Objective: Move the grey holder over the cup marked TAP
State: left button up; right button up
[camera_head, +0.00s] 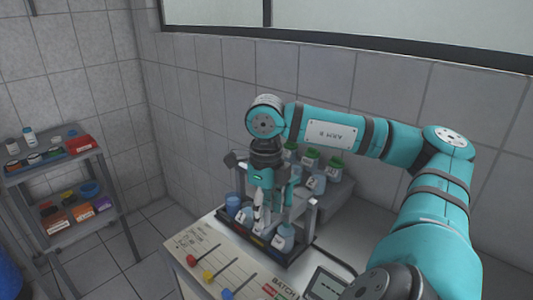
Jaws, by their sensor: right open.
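My right gripper (273,222) points down over the row of cups and looks open. Its fingers reach in among the cups and hide some of them. A blue cup (233,204) stands at the left end of the row, and a pale labelled cup (283,238) stands at the right end. The labels are too small to read, so I cannot tell which cup is marked TAP. A grey frame with an upright post (311,216) stands around the row. The grey holder cannot be told apart clearly behind my gripper. My left gripper is not in view.
Several green-capped bottles (334,168) stand on a grey step behind the row. A panel with coloured sliders (207,275) and a small display (327,284) lie in front. A shelf (58,160) with small boxes stands at the far left, apart from the bench.

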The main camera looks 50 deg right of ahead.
jog(key=shift+r, duration=3)
